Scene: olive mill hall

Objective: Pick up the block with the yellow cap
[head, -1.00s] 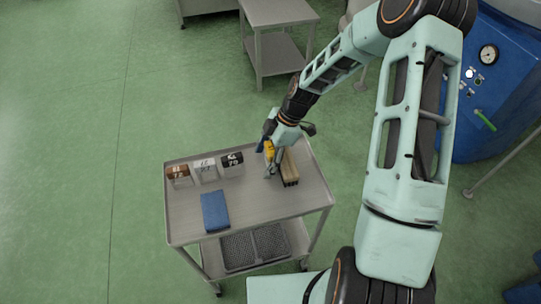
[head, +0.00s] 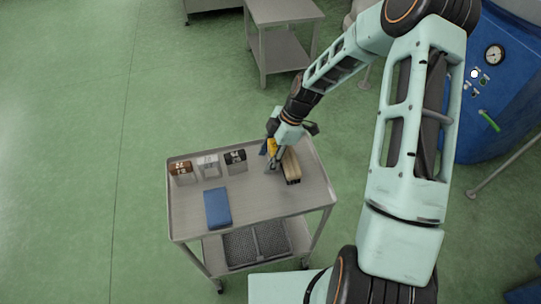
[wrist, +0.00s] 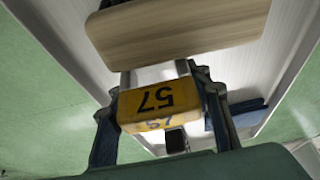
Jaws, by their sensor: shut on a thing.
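The block with the yellow cap (wrist: 158,104) sits between the two fingers in the wrist view, its cap marked 57. In the head view its yellow cap (head: 272,145) shows at the right rear of the steel cart, partly hidden by the fingers. My gripper (head: 271,160) is shut on this block; in the wrist view its fingers (wrist: 165,125) flank the cap left and right. I cannot tell whether the block touches the cart top or is just off it.
On the cart (head: 255,204) stand blocks with brown (head: 181,168), white (head: 208,160) and black (head: 235,157) caps, left of my gripper. A blue box (head: 217,208) lies in front. A wooden-topped object (head: 291,164) stands close right of the gripper. The cart's front right is clear.

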